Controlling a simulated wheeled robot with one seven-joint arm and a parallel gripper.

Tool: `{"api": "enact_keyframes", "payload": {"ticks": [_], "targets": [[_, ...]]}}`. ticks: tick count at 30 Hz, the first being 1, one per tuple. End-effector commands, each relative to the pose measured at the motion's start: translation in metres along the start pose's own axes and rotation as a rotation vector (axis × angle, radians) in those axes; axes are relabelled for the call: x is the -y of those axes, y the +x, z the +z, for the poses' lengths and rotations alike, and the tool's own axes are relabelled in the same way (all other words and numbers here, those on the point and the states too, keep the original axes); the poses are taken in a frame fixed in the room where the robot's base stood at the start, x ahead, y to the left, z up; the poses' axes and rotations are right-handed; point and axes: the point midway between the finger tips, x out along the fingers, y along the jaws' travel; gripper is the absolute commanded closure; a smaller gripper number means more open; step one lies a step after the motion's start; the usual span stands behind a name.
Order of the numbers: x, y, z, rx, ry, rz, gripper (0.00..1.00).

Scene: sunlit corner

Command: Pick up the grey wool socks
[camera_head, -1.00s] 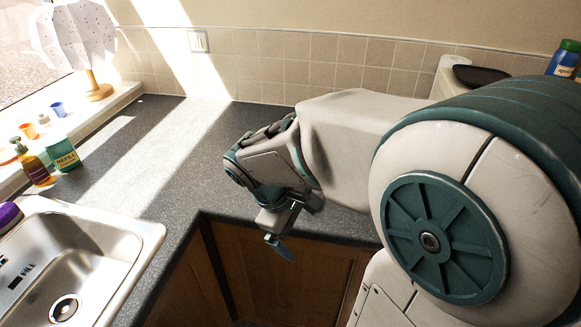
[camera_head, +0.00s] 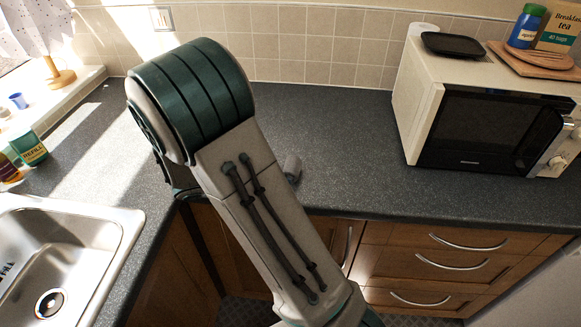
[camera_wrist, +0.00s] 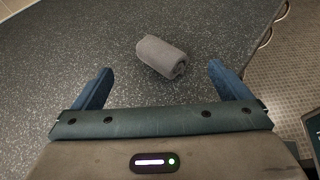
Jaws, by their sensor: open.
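The grey wool socks (camera_wrist: 161,57) are a rolled bundle lying on the dark speckled countertop near its front edge. In the head view the socks (camera_head: 292,167) show just to the right of my arm, partly hidden by it. My gripper (camera_wrist: 158,86) is open in the wrist view, its two blue fingers spread wide. The socks lie beyond the fingertips, roughly centred between them, and nothing is held. In the head view my gripper is hidden behind my arm.
A white microwave (camera_head: 480,125) with a black tray (camera_head: 452,45) on top stands to the right. A steel sink (camera_head: 70,245) is at the left. A green refill box (camera_head: 29,147) stands behind the sink. Wooden drawers (camera_head: 440,262) lie below the counter edge. The counter around the socks is clear.

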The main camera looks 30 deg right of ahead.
Motion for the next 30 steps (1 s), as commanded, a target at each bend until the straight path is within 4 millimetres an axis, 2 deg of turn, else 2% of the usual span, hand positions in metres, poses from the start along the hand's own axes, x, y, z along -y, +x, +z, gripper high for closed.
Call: {"api": "enact_keyframes", "payload": {"ticks": [3, 11, 18, 22, 28, 30], "targets": [[0.000, 0.019, 0.000, 0.001, 0.000, -0.002, 0.03], [0.001, 0.038, -0.001, 0.000, -0.001, -0.002, 0.03], [0.001, 0.074, -0.004, -0.001, 0.001, -0.003, 0.03], [0.000, 0.080, -0.004, -0.001, 0.002, -0.001, 0.03], [0.000, 0.081, -0.004, -0.002, 0.003, 0.000, 0.03], [0.000, 0.080, -0.004, -0.002, 0.002, 0.000, 0.23]]}}
